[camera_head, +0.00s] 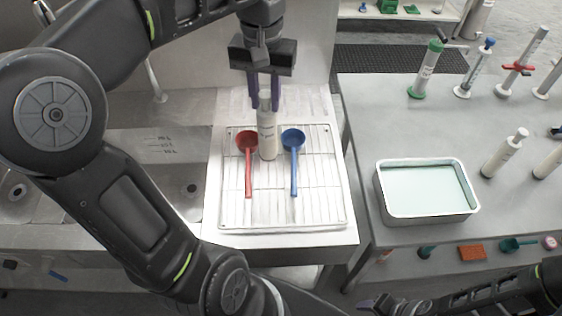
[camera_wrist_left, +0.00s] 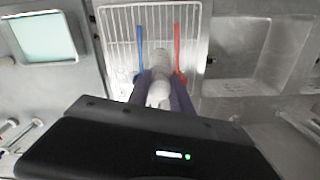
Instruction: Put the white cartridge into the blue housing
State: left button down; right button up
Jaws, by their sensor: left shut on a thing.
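My left gripper (camera_head: 264,98) has purple fingers, pointing down and shut on a white bottle-shaped piece (camera_head: 267,138). This piece is the white thing between the fingers in the left wrist view (camera_wrist_left: 158,88). It is upright over the wire rack, between a red scoop (camera_head: 247,142) and a blue scoop (camera_head: 293,139); I cannot tell whether its base touches the rack. I see nothing clearly recognisable as a blue housing; the blue scoop is the nearest blue thing. Part of my right arm (camera_head: 490,297) shows at the lower right; its jaws are unclear.
The wire rack (camera_head: 270,220) lies on a light counter beside a sink (camera_head: 180,185) at left. On the right grey table stand a metal tray of pale liquid (camera_head: 428,216), white bottles (camera_head: 505,152) and several tall syringe-like tools (camera_head: 475,68). The table between rack and tray is clear.

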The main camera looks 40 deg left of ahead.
aim_at(267, 132)
pick_arm(q)
notch_tip(267, 132, down, 5)
jog(key=b, duration=0.4)
jog(key=shift+f, duration=0.1)
jog(key=shift+w+f, duration=0.1)
jog(key=shift+f, duration=0.4)
notch_tip(267, 132, down, 3)
jog(key=shift+f+p, duration=0.2)
jog(key=shift+p, duration=0.3)
jog(key=shift+f, duration=0.15)
jog(key=shift+f, duration=0.25)
jog(key=c, duration=1.1)
grip_release()
jog(key=shift+r, duration=0.1)
jog(key=shift+c, duration=0.2)
